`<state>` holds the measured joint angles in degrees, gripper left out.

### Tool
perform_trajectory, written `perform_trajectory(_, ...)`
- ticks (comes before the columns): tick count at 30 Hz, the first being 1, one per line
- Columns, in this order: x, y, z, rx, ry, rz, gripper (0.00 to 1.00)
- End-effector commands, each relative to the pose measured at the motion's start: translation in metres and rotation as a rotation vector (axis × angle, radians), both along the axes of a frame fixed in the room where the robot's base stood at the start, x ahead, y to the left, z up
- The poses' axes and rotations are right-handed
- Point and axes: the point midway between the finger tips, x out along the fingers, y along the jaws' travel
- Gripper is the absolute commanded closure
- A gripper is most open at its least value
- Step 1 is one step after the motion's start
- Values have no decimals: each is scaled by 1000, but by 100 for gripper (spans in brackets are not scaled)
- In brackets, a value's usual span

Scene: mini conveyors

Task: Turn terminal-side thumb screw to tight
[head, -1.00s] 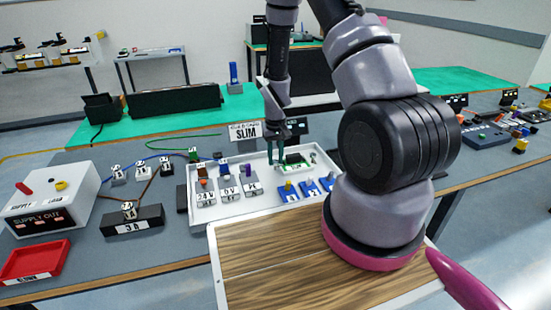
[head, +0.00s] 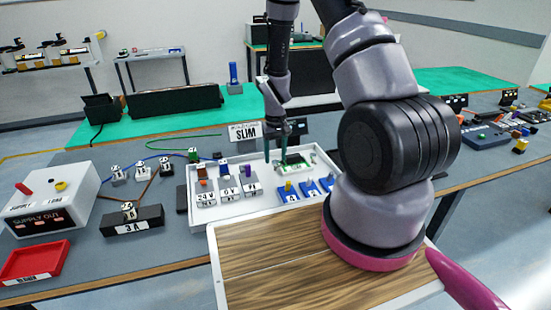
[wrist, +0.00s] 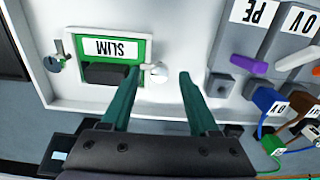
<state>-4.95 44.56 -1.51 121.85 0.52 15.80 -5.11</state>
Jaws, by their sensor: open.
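The thumb screw (wrist: 157,72) on the terminal-block side is a pale, round-headed knob at the edge of the green-framed SLIM unit (wrist: 103,32) in the wrist view. My gripper (wrist: 160,74) is open, with its two dark green fingers on either side of this screw and a wide gap to the right finger. I cannot tell whether either finger touches it. A second screw (wrist: 54,64) with a greyer head sits at the unit's other side. In the head view my gripper (head: 276,156) points down at the left end of the green unit (head: 293,161).
The unit lies in a white tray (head: 222,212). Grey terminal blocks (head: 228,188) stand beside it, and blue blocks (head: 308,190) in front. The PE and 0V blocks (wrist: 254,42) are right of my fingers in the wrist view.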

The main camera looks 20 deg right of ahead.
Motion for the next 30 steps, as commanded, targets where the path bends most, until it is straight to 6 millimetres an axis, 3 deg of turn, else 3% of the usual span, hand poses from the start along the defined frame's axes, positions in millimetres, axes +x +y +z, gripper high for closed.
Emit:
perform_trajectory(6, 1, 0, 46, 1, -6, 1, 39)
perform_trajectory(12, 1, 0, 80, 0, -4, 0, 39)
perform_trajectory(18, 0, 0, 93, 0, -2, 1, 39)
perform_trajectory(30, 0, 0, 94, 0, -2, 1, 39)
